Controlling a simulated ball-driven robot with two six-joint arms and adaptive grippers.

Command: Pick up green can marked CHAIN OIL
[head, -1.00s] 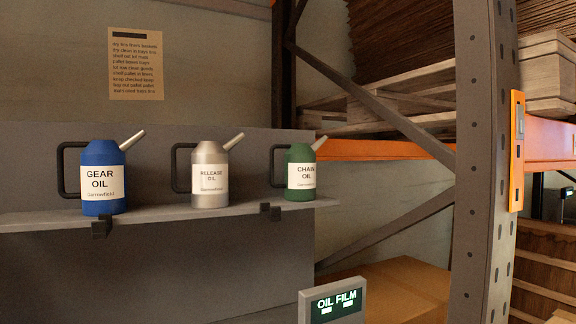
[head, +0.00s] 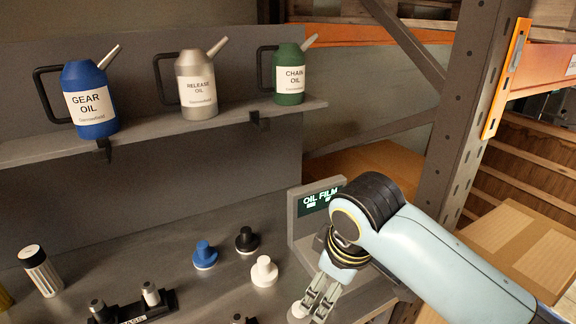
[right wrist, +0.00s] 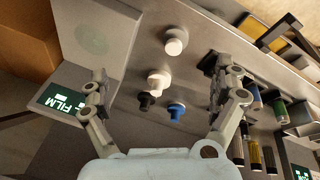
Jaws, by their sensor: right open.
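The green can marked CHAIN OIL (head: 290,76) stands upright at the right end of the grey shelf (head: 225,121). Its black handle is on the left and its pale spout points up to the right. The silver RELEASE OIL can (head: 197,90) and the blue GEAR OIL can (head: 90,102) stand left of it. My right gripper (head: 318,300) is below the shelf, over the worktop and well away from the green can. In the right wrist view my right gripper (right wrist: 157,72) has its fingers wide apart with nothing held. My left gripper is not in view.
The OIL FILM display (head: 320,197) stands behind my right gripper. A blue knob (head: 204,255), a black knob (head: 246,240) and a white knob (head: 264,271) stand on the worktop (head: 170,250). A steel upright (head: 470,110) rises right of the shelf.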

